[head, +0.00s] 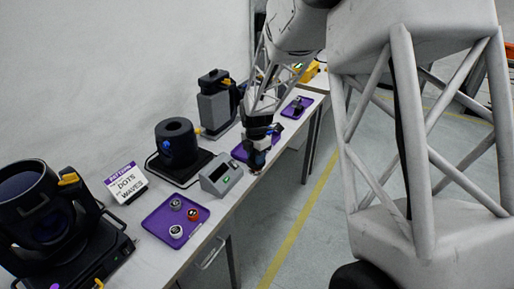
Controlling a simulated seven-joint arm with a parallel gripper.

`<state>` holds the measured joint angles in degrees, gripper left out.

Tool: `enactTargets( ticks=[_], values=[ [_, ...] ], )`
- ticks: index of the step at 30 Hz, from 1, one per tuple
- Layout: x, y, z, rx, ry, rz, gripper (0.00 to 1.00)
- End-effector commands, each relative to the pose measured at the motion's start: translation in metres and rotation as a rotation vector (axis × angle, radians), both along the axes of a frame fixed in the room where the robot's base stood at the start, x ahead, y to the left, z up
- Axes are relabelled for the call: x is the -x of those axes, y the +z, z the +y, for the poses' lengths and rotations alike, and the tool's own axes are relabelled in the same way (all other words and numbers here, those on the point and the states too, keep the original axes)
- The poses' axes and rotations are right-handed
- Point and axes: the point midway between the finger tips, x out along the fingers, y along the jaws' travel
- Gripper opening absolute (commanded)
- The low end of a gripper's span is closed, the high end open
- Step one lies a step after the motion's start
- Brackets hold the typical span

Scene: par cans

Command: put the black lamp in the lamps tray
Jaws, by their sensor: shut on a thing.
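My gripper (259,152) is above the bench, just right of the grey box with a small green display. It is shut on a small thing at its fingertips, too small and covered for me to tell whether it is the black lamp. A purple tray (238,153) lies behind and left of my gripper, partly hidden by it. A second purple tray (294,113) farther along the bench has a small dark item (298,104) on it. I cannot tell which tray is the lamps tray.
A nearer purple tray (160,222) holds several small round pieces. The grey box (221,176), a black cylindrical fixture (176,146), a grey upright unit (215,108), a sign (126,184) and a large black light (40,210) crowd the bench.

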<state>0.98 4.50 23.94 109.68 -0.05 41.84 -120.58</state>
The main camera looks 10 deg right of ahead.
Motion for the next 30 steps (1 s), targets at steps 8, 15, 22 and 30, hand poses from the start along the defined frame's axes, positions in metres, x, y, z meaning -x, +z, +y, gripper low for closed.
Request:
enactTargets(
  ticks=[8, 15, 22, 30],
  values=[
    [0.001, -0.001, 0.000, 0.000, 0.008, 0.000, 0.03],
    [-0.003, -0.001, 0.000, 0.000, 0.007, 0.000, 0.03],
    [-0.023, -0.003, -0.001, 0.000, 0.006, 0.000, 0.03],
    [-0.060, -0.006, -0.001, 0.000, 0.006, -0.001, 0.03]
  ],
)
